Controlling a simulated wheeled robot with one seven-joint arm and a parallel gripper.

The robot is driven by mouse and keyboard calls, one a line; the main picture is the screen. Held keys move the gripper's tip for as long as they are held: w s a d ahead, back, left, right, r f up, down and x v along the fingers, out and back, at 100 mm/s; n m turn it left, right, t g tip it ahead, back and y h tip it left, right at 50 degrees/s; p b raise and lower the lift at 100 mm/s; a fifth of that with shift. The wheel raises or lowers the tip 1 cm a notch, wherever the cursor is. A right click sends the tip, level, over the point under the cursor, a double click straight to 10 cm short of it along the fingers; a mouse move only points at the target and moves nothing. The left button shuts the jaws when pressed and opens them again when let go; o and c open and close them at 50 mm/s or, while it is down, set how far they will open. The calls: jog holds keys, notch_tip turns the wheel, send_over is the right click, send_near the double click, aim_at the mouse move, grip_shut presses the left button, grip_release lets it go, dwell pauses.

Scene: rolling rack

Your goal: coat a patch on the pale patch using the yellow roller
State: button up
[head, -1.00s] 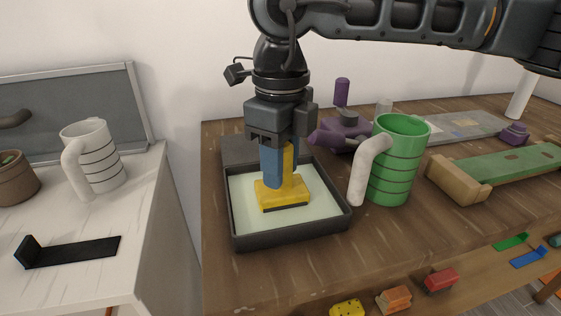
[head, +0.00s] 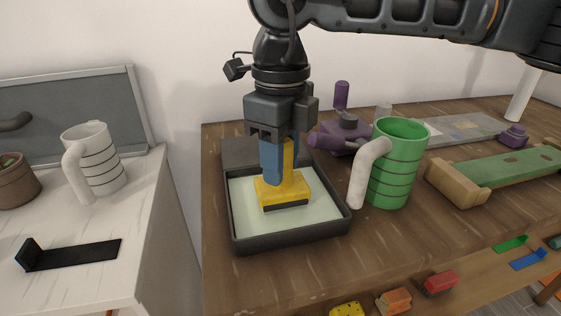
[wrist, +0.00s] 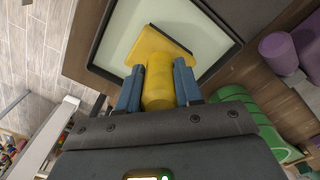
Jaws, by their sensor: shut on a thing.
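My gripper (head: 278,180) is shut on the upright handle of the yellow roller (head: 282,190), with a blue finger on each side. In the wrist view the roller (wrist: 160,50) is a wide yellow head on a round yellow handle. The head has a dark underside and is over the pale-filled black tray (head: 240,241). I cannot tell whether it touches the pale surface. A grey panel (head: 489,124) lies flat at the back right, with a few faint patches on it. I cannot tell surely which is the pale patch.
A green mug (head: 395,165) with a pale handle stands close right of the tray. Purple tools (head: 345,135) lie behind it. A green board with a wooden block (head: 457,184) is at right. A white counter with a striped mug (head: 96,160) is at left.

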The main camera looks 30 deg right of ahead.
jog(key=shift+r+p, duration=0.9)
jog(key=shift+r, duration=1.9)
